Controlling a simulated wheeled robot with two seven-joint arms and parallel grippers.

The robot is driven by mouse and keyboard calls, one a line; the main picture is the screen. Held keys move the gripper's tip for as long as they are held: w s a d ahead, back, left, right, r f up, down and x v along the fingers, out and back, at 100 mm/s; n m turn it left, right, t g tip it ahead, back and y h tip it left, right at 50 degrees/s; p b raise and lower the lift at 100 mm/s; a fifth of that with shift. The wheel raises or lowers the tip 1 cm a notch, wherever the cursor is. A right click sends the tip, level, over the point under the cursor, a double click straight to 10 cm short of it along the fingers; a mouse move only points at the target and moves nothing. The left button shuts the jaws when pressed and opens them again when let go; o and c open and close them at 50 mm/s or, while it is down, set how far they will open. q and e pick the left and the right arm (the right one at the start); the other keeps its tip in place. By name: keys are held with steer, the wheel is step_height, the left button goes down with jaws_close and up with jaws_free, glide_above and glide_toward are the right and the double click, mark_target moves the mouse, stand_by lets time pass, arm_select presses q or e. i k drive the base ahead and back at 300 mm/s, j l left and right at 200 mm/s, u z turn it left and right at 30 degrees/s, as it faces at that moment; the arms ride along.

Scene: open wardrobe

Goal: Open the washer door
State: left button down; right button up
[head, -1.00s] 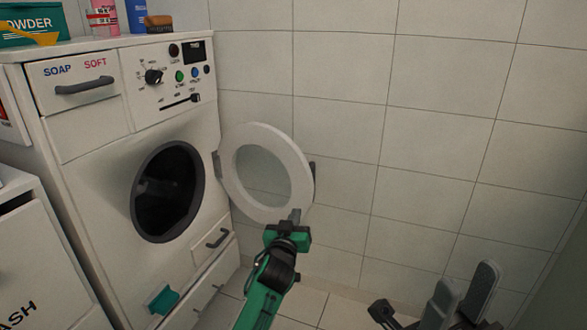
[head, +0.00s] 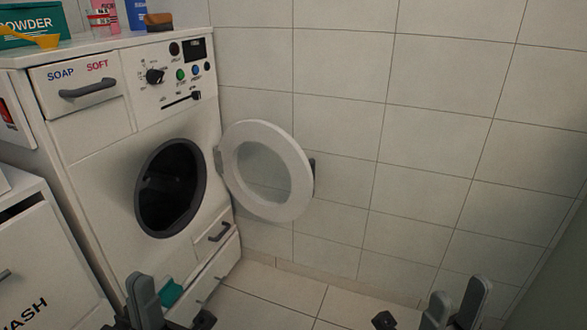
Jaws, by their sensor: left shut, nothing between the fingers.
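The white washer (head: 92,185) stands at the left, its dark round opening (head: 170,188) uncovered. Its round door (head: 300,195), a white ring with a clear centre, is swung wide open to the right, near the tiled wall. My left gripper (head: 138,305) is at the bottom left, shut and empty, in front of the washer's lower front and apart from the door. My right gripper (head: 455,305) is at the bottom right with a gap between its grey fingers, empty and far from the door. Both grippers are partly cut off by the lower edge.
A soap drawer (head: 85,110) and control panel (head: 175,75) are on the washer's upper front. A powder box (head: 25,28), brush (head: 158,21) and bottles stand on top. A low handle (head: 219,232) and teal part (head: 171,294) sit lower. The floor at right is clear.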

mark_target(302, 171)
steer(key=i+l+z, duration=0.1)
steer(key=i+l, duration=0.6)
steer(key=l, duration=0.15)
